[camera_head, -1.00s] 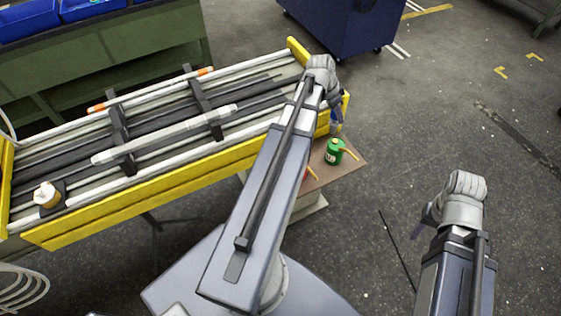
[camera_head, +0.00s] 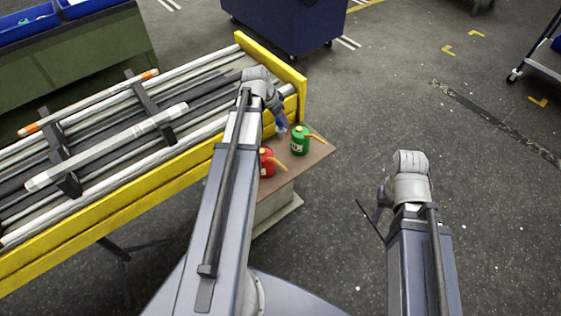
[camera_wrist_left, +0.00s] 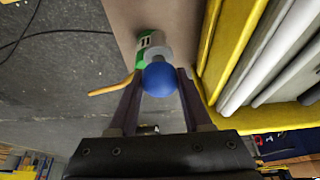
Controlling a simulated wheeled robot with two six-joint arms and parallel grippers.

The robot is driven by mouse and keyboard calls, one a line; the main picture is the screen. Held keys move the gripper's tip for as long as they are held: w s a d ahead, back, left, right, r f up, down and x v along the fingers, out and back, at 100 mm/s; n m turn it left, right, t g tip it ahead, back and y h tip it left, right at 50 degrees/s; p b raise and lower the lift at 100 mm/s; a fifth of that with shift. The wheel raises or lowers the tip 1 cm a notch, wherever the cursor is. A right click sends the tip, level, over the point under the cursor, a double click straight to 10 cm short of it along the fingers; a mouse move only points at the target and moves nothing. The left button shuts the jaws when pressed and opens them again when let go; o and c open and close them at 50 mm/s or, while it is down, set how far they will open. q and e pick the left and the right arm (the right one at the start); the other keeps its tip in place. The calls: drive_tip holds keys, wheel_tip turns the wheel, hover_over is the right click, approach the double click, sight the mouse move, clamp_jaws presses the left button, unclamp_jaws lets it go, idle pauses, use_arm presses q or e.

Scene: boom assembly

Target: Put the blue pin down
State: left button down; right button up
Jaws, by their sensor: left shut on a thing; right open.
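The blue pin (camera_wrist_left: 160,80) is between the fingers of my left gripper (camera_wrist_left: 157,84), its round blue end facing the wrist camera. In the head view my left gripper (camera_head: 281,122) is small and partly hidden by its arm, with a bit of blue at its tip. It hangs near the far left part of a small brown-topped table (camera_head: 312,158), beside the green can. Whether the pin touches the tabletop cannot be told. My right gripper (camera_head: 379,206) is open and empty over the floor at the right.
A green can (camera_head: 300,142) with an orange spout and a red can (camera_head: 266,163) stand on the small table. A yellow-edged rack (camera_head: 130,190) of long bars lies on the left. A blue bin (camera_head: 290,22) stands behind. The floor at right is mostly clear.

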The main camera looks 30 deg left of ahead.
sight(279, 134)
use_arm(q)
drive_tip(key=shift+f+b, duration=4.85)
drive_tip(key=shift+b, duration=0.05)
drive_tip(key=shift+f, duration=0.1)
drive_tip(key=shift+f, duration=0.15)
drive_tip(key=shift+c, duration=1.7)
unclamp_jaws()
drive_tip(key=shift+p+v, duration=0.7)
drive_tip(key=shift+v, duration=0.25)
drive_tip(key=p+v, duration=0.9)
drive_tip(key=v, duration=0.1)
drive_tip(key=shift+r+p, duration=0.25)
drive_tip(key=shift+p, duration=0.15)
drive_tip(key=shift+s, duration=0.1)
